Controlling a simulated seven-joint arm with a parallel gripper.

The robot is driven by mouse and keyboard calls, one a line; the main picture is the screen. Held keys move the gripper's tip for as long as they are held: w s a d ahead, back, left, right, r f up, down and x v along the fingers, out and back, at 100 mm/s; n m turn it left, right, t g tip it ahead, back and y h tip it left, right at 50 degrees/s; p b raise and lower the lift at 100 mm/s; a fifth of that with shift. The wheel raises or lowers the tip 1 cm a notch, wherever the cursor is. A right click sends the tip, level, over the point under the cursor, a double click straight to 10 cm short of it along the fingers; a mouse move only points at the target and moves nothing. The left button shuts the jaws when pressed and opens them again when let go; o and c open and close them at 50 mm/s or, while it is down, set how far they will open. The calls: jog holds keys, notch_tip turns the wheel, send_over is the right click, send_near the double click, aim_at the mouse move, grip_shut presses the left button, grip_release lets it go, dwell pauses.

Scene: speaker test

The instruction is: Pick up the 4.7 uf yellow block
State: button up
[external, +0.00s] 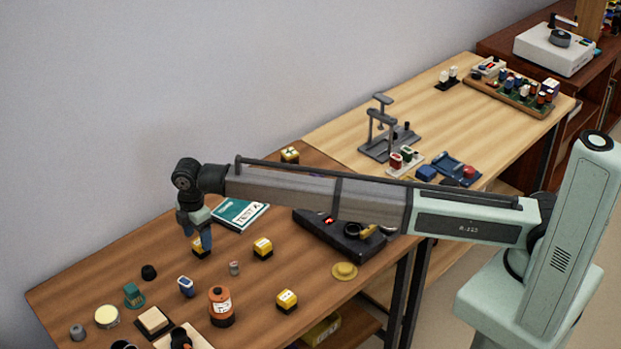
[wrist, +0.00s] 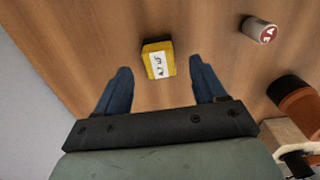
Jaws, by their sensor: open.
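A yellow block (wrist: 158,60) with a white label lies on the brown table in the wrist view, just beyond and between my fingertips. Its label has dark writing that I cannot read for sure. My gripper (wrist: 160,78) is open and empty, one blue finger on each side. In the external view my gripper (external: 201,238) points down over the left table, with a yellow block (external: 198,251) partly hidden behind its fingers. Other yellow blocks with labels stand to the right (external: 263,249), at the front (external: 287,301) and at the back (external: 290,155). I cannot read their values.
A small grey cylinder (external: 234,268) and an orange canister (external: 222,306) stand near my gripper; both show on the right in the wrist view. A teal booklet (external: 240,213) and a dark tray (external: 345,235) lie to the right. Bare wood surrounds the nearest block.

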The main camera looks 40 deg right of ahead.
aim_at(200, 245)
jog(key=f, duration=0.4)
jog(key=shift+d+f, duration=0.1)
jog(key=shift+d, duration=0.1)
jog(key=shift+c, duration=0.3)
jog(key=c, duration=1)
